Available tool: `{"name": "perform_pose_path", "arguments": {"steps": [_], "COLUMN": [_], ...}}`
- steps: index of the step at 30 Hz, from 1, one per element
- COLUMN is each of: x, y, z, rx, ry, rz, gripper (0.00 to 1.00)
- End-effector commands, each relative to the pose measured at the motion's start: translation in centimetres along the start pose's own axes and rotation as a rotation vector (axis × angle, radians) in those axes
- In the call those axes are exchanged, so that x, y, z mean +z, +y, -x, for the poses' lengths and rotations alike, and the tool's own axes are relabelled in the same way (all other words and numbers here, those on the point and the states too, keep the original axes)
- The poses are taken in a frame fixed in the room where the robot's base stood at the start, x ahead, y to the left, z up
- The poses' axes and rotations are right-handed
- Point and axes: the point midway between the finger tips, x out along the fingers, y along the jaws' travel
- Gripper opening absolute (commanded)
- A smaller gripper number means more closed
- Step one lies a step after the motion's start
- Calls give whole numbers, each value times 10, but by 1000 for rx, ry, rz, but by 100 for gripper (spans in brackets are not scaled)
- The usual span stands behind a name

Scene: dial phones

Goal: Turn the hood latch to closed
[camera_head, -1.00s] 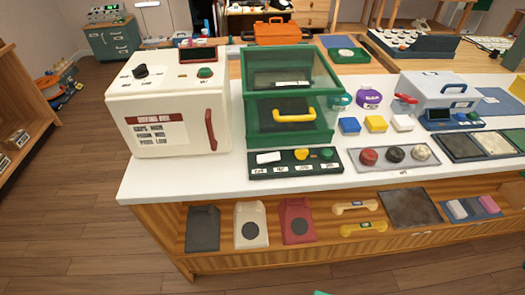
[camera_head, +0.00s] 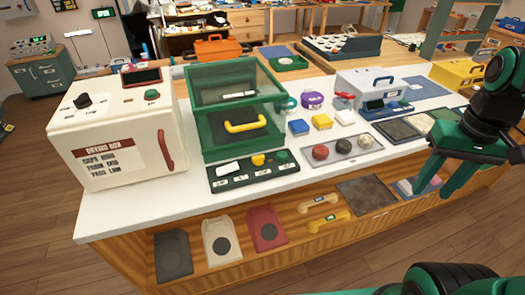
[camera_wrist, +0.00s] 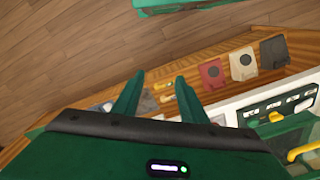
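The hood is a green-framed box with clear panels (camera_head: 238,82) and a yellow handle (camera_head: 245,121) on its front. It stands on the white counter. A dark green control panel (camera_head: 225,184) lies before it, with a white piece, a yellow knob (camera_head: 257,160) and a green button. The panel's labels are too small to read, so I cannot tell whether the yellow knob is the latch. My gripper (camera_head: 438,182) is open and empty over the counter's right front, well right of the hood. In the wrist view, its fingers (camera_wrist: 159,76) are apart, and the panel (camera_wrist: 285,108) shows at right.
A cream drying box (camera_head: 120,125) stands left of the hood. Phone shells (camera_head: 222,238) and handsets fill the open shelf below. Floor is free in front.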

Motion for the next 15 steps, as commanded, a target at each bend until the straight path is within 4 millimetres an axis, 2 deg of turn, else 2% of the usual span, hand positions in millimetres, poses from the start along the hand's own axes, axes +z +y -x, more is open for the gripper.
{"name": "perform_pose_path", "arguments": {"steps": [1,3,5,7,10,12,15], "x": [-22,-54,-78,-103,-127,-136,-141], "y": [-18,-51,-84,-128,-194,-238,-292], "z": [1,4,4,3,0,-4,-7], "rx": [-9,-32,-57,-93,-151,-195,-255], "ry": [6,28,47,73,113,141,180], "rz": [124,328,513,728,1020,1204,1419], "gripper": [39,39,39,39,39,39,39]}}
